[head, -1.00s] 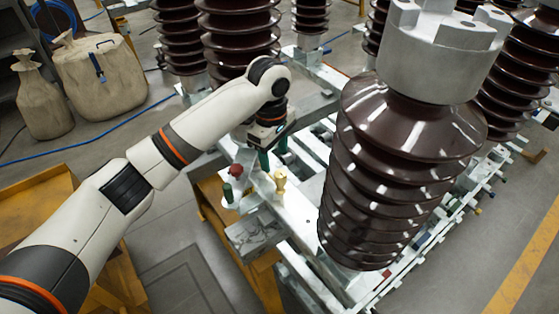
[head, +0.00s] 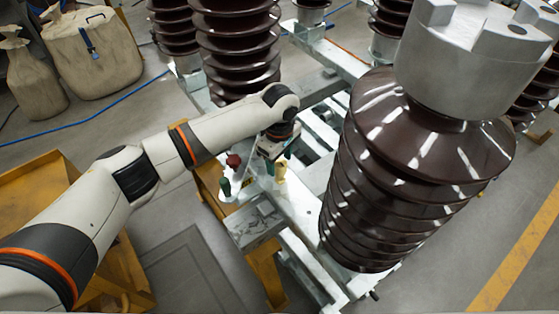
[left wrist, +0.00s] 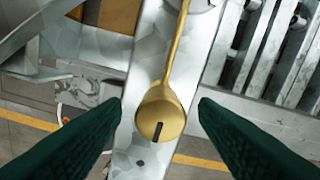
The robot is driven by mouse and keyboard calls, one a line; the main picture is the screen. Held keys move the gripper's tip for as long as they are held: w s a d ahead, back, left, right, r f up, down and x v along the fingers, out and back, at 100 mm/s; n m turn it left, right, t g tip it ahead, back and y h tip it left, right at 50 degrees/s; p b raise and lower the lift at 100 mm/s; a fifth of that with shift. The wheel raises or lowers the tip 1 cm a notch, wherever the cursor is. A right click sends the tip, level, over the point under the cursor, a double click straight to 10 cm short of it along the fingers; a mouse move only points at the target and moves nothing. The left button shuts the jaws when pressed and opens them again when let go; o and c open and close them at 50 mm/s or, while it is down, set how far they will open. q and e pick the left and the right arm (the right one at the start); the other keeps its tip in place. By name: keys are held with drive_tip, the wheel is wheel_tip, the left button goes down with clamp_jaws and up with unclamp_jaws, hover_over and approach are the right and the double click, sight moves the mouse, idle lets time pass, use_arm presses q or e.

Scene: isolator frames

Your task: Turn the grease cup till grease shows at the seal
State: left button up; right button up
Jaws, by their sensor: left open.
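The grease cup, a brass piece with a round cap (left wrist: 160,118) and a dark mark on it, shows in the left wrist view. A long brass stem runs up from the cap in that picture. In the head view the brass piece (head: 281,173) stands on the pale metal frame, just below my left gripper (head: 277,158). In the left wrist view my left gripper (left wrist: 160,105) is open, with one green finger on each side of the cap and a gap to both. No grease can be made out, and I cannot tell where the seal is. My right gripper is not in view.
A red-brown knob (head: 234,161) and a small green item (head: 225,187) stand left of the cup. A large brown ribbed insulator (head: 400,190) rises close on the right. The galvanized frame (head: 253,221) has open gaps between its bars. Sacks (head: 88,60) stand at the back left.

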use_arm(q)
drive_tip(key=shift+f, duration=0.8)
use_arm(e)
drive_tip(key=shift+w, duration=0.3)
